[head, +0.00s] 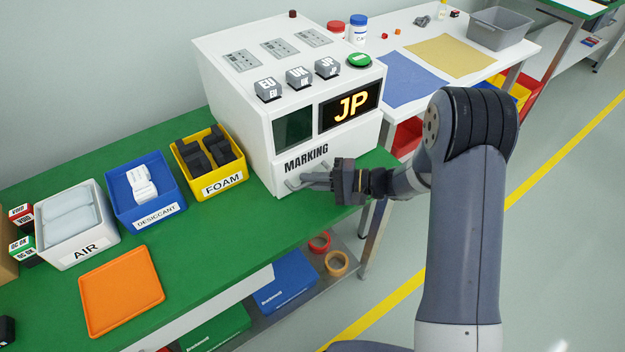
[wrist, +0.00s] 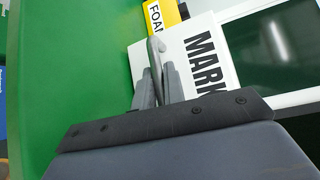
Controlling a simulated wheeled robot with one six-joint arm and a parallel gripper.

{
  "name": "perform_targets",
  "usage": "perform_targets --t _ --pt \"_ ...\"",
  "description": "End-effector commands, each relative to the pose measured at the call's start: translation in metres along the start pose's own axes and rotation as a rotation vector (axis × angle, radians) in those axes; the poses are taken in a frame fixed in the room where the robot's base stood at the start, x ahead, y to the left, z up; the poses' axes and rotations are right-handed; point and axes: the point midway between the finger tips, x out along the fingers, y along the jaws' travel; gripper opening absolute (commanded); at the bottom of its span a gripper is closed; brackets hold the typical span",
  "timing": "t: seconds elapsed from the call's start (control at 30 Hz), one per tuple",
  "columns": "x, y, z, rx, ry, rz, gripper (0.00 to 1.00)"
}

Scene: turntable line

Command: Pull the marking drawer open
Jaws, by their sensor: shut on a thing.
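The marking drawer (head: 336,166) is the lower front of the white machine, with the word MARKING on it. It looks flush with the machine front in the head view; I cannot tell whether it stands out slightly. Its grey bar handle (head: 292,184) runs below the lettering. My gripper (head: 310,181) is at the handle, its fingers shut on the bar. In the wrist view the handle (wrist: 156,52) rises between the two grey fingers, beside the drawer front (wrist: 172,50) and its lettering.
The machine (head: 235,125) has EU, UK and JP keys on top and a lit JP display (head: 349,105). Left on the green bench stand the yellow foam bin (head: 221,186), blue desiccant bin (head: 160,217), white air bin (head: 90,250) and an orange tray (head: 120,290).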

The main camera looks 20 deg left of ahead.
Motion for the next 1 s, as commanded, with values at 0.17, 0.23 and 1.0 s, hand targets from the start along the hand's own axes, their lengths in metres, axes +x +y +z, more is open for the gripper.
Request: perform_targets --t 0.17,0.23,1.0 --pt "0.000 0.000 0.000 0.000 0.000 0.001 0.00" --pt "0.000 0.000 0.000 0.000 0.000 0.001 0.00" --pt "-0.074 0.027 0.073 0.002 0.005 0.000 0.00"
